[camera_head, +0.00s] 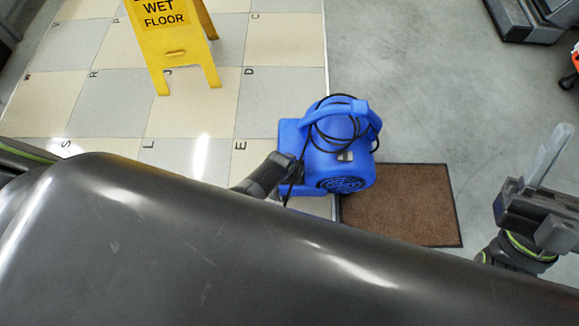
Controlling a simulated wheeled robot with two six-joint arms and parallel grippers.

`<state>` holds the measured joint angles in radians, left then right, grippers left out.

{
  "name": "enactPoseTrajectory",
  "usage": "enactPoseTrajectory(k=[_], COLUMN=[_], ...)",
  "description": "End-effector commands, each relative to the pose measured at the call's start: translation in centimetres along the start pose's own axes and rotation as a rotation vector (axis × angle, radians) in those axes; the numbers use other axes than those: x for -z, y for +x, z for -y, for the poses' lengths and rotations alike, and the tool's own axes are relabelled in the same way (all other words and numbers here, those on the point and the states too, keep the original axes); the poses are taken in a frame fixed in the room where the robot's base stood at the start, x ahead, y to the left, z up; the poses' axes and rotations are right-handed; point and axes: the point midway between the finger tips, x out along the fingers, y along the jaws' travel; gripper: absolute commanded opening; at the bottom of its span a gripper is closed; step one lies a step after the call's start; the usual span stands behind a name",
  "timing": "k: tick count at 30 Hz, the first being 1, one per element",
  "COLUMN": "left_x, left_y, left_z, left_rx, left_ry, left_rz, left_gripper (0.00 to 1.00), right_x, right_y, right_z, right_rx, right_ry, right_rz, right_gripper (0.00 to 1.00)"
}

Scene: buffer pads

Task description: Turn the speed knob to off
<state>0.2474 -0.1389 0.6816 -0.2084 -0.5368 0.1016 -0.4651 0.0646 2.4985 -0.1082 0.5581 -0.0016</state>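A blue air blower (345,168) stands at the edge of a brown mat, with a carrying handle on top and a black cord looped around it. A small pale patch (345,156) shows on its housing; I cannot tell whether this is the speed knob or where any knob points. A dark part that looks like my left gripper (287,180) is at the blower's left side; its fingers are mostly hidden and I cannot tell whether it touches. My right gripper (546,158) is at the right edge, away from the blower, its pale fingers pointing up and overlapping in view.
A large dark surface, apparently my own arm, covers much of the foreground. A yellow wet-floor sign (172,38) stands on the checkered tiles (110,110). The brown mat (420,205) lies right of the blower. Dark equipment (515,18) is at the top right. Grey floor (430,90) is clear.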

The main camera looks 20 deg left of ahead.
Motion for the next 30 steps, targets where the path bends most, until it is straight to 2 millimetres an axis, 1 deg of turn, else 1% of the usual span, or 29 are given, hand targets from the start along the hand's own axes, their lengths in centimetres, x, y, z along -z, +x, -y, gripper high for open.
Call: enactPoseTrajectory(k=[17,18,21,22,30], left_x=[-0.08,-0.07,-0.07,-0.07,-0.04], left_y=[0.03,0.03,0.02,0.02,0.00], left_z=[0.03,0.03,0.02,0.03,0.00], left_rx=[0.011,0.011,0.011,0.011,0.010], left_ry=[-0.027,-0.027,-0.027,-0.027,-0.026], left_rz=[0.002,0.002,0.002,0.002,0.001], left_gripper=[0.07,0.35,0.48,0.52,0.52], right_x=[-0.07,-0.07,-0.06,-0.06,-0.14], right_y=[0.01,0.01,0.01,0.01,-0.04], right_z=[-0.01,-0.01,-0.01,-0.01,-0.03], right_rx=[-0.001,-0.001,-0.001,-0.001,-0.003], right_ry=[0.001,0.001,0.001,0.001,0.001], right_rz=[0.004,0.004,0.004,0.004,0.008], right_gripper=[0.57,0.57,0.57,0.57,0.57])
